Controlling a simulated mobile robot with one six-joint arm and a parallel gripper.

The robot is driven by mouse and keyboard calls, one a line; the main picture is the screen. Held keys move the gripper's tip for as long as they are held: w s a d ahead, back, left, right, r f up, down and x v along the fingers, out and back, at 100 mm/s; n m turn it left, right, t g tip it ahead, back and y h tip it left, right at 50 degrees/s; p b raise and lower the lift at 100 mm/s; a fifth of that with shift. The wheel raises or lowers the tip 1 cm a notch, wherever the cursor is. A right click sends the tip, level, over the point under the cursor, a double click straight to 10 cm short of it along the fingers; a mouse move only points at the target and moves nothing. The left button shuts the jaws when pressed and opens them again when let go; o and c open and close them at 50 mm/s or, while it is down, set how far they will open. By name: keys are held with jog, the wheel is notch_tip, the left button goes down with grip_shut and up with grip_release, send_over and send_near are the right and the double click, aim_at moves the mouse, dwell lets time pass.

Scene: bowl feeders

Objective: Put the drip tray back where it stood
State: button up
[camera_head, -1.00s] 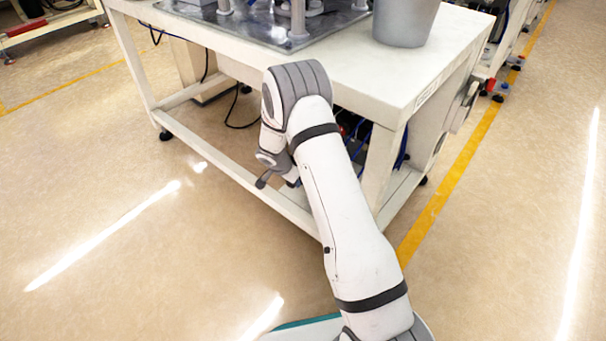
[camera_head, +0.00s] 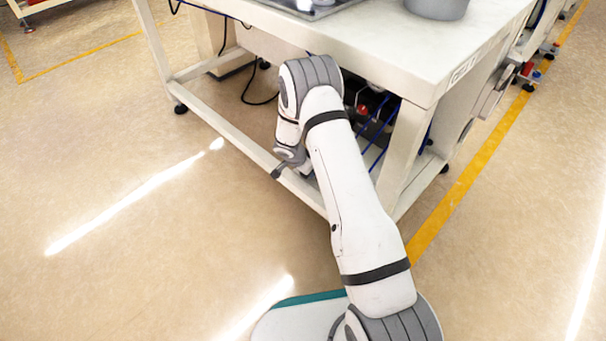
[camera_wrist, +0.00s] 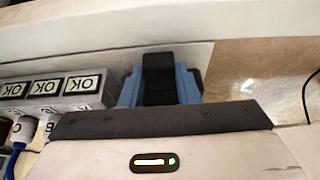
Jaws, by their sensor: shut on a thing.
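In the wrist view my gripper (camera_wrist: 158,80) shows as a dark finger in front of a blue thing (camera_wrist: 187,84), whose edges show on both sides of the finger. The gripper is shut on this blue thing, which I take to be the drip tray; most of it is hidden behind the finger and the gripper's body. In the head view my arm reaches forward to the near edge of the white table (camera_head: 405,60). Its wrist is bent down in front of the table's lower frame, and what it holds cannot be made out there.
A grey bucket (camera_head: 438,8) stands on the table, right of a metal plate (camera_head: 310,7). Cables and a red part (camera_head: 364,110) are under the table. Grey blocks marked OK (camera_wrist: 47,88) are left in the wrist view. The floor (camera_head: 120,140) at left is clear.

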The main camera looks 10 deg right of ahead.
jog(key=shift+f, duration=0.45)
jog(key=o, duration=1)
jog(key=shift+r, duration=0.1)
jog(key=shift+o, duration=0.2)
jog(key=shift+r, duration=0.1)
